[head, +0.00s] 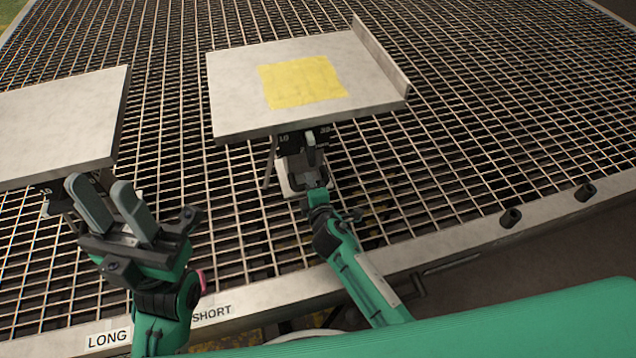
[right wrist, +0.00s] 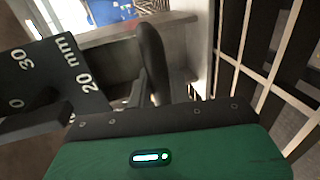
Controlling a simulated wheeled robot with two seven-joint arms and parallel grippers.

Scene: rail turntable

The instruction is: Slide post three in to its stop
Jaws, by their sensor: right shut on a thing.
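A post with a black scale (head: 284,141) stands under the pale right-hand plate (head: 235,95) on the grating. I take it for post three, though no number shows. My right gripper (head: 311,148) is at this post, just under the plate's near edge, and shut on a part of it that its fingers mostly hide. In the right wrist view a dark finger (right wrist: 150,60) stands beside the black scale (right wrist: 60,75), marked 20 mm and 30. How far the post is from its stop cannot be seen. My left gripper (head: 103,202) is open and empty, in front of the left plate.
The left plate (head: 55,125) sits on another post with a scale. The right plate carries a yellow patch (head: 300,82) and a raised right edge (head: 380,55). The front rim (head: 265,295) is marked LONG and SHORT. Two dark pegs (head: 511,218) stand at right.

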